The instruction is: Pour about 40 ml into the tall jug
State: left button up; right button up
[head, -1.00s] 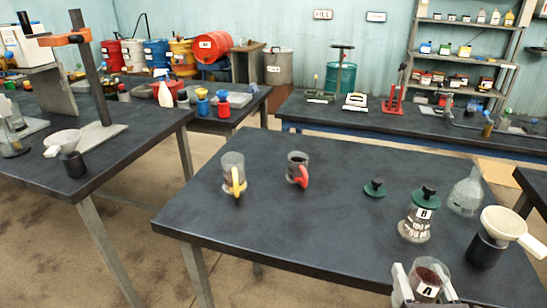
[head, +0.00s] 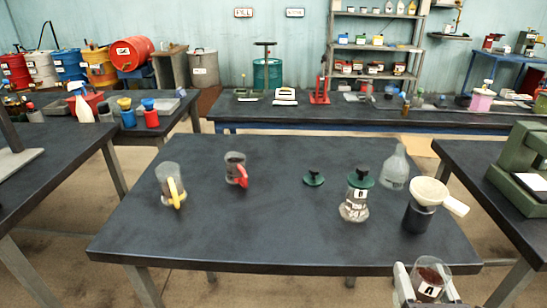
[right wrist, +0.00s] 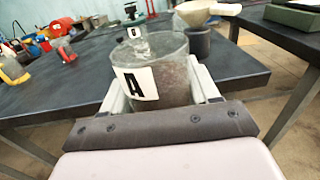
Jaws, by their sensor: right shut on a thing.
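My right gripper (head: 430,290) is shut on a clear jar labelled A (head: 432,277). The jar is lidless, roughly upright, with dark reddish-brown contents, just off the table's front edge. It also fills the middle of the right wrist view (right wrist: 152,75). A clear jug with a yellow handle (head: 168,182) stands on the table's left part. A smaller-looking clear jug with a red handle (head: 235,165) stands behind and right of it. The yellow-handled one looks taller. Both are well left of my gripper. I cannot make out any fill level. My left gripper is not in view.
A loose green lid (head: 313,179), a clear flask (head: 396,168) and a cream funnel (head: 430,190) on a black holder (head: 417,217) stand nearby. The front middle of the table (head: 255,240) is clear. Benches flank it.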

aim_at(172, 188)
jog(key=j+z, duration=0.3)
jog(key=k+j+z, duration=0.1)
jog(key=j+z, duration=0.25)
jog(key=k+j+z, duration=0.15)
jog(key=j, duration=0.15)
jog(key=k+j+z, duration=0.15)
jog(key=j, duration=0.2)
jog(key=k+j, duration=0.15)
jog(key=j, duration=0.2)
jog(key=k+j+z, duration=0.1)
jog(key=j, duration=0.2)
jog(key=i+j, duration=0.1)
jog(key=j, duration=0.3)
jog(key=i+j, duration=0.1)
jog(key=j, duration=0.25)
